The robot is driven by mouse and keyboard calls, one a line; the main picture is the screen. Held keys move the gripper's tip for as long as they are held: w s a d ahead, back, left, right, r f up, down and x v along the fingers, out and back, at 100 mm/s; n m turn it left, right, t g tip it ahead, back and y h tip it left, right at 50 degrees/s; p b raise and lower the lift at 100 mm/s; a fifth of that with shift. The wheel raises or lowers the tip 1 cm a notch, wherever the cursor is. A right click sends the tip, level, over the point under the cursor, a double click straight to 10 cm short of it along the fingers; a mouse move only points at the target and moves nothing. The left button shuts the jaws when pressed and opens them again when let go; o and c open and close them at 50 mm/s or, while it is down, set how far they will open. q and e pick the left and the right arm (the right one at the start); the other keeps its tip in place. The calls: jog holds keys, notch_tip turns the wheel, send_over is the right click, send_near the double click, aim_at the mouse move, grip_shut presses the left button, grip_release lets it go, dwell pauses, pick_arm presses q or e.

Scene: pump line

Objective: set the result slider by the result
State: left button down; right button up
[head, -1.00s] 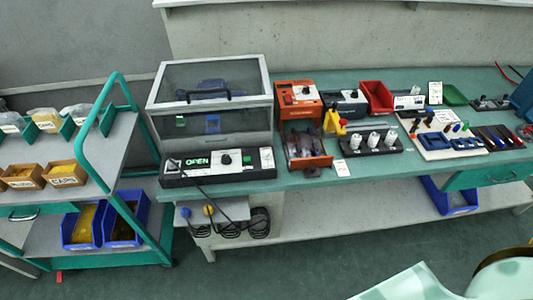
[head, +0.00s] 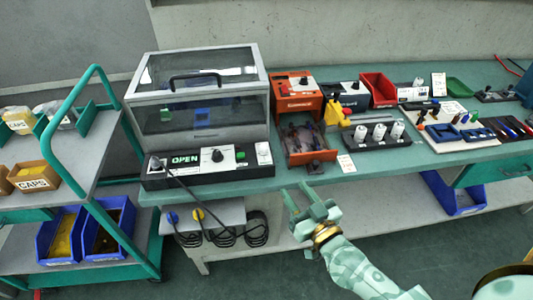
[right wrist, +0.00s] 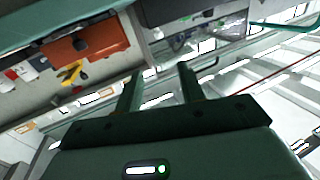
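The black control panel (head: 210,167) lies along the bench front below the clear-sided grey box. It has a lit green OPEN display (head: 185,160), a dark knob on a white plate (head: 217,155) and a small white plate (head: 263,153) at its right end. I cannot tell for sure which part is the result slider. My right gripper (head: 309,197) is open and empty, in front of the bench edge and right of the panel. Its two fingers also show apart in the right wrist view (right wrist: 160,85). My left gripper is not in view.
The clear-sided box (head: 200,100) has its lid down. An orange device (head: 297,95) with an open tray (head: 308,150) stands to its right, then a black block with white cylinders (head: 375,136). A trolley (head: 95,150) stands at the left. The floor before the bench is clear.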

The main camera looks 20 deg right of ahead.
aim_at(265, 148)
jog(key=shift+n, duration=0.3)
jog(key=w, duration=0.5)
jog(key=w+b, duration=0.1)
jog(key=w, duration=0.5)
jog(key=w+a, duration=0.1)
jog(key=w, duration=0.4)
jog(key=shift+w+f+b, duration=0.1)
jog(key=shift+w+b, duration=0.1)
jog(key=shift+b, duration=0.1)
jog(key=shift+c, duration=0.3)
